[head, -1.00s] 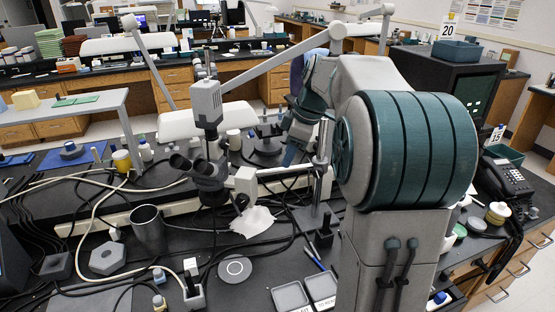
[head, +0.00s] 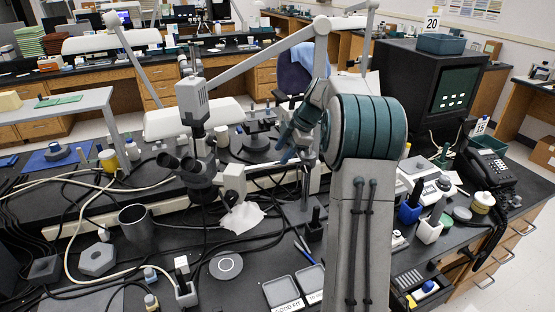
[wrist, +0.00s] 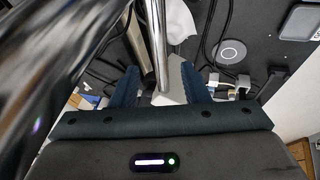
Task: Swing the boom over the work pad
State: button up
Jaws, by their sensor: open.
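The microscope (head: 196,150) hangs on its boom stand at the centre-left of the bench in the head view. A flat disc with a pale ring (head: 226,265), perhaps the work pad, lies on the bench in front of it; it also shows in the wrist view (wrist: 230,52). My gripper (wrist: 159,68) is open, its two blue fingers apart. A shiny metal rod (wrist: 155,40) and a pale block (wrist: 176,85) show between the fingers; whether the fingers touch them, I cannot tell. In the head view my forearm hides most of the boom near the stand.
Cables cross the bench around the stand. A white cloth (head: 243,217), a metal cup (head: 136,226) and a hexagonal block (head: 97,259) lie near the microscope. Two shallow trays (head: 283,291) are at the front. A phone (head: 488,168) and a dark cabinet (head: 428,85) stand at right.

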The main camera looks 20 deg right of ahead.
aim_at(275, 163)
jog(key=shift+x, duration=2.35)
grip_shut()
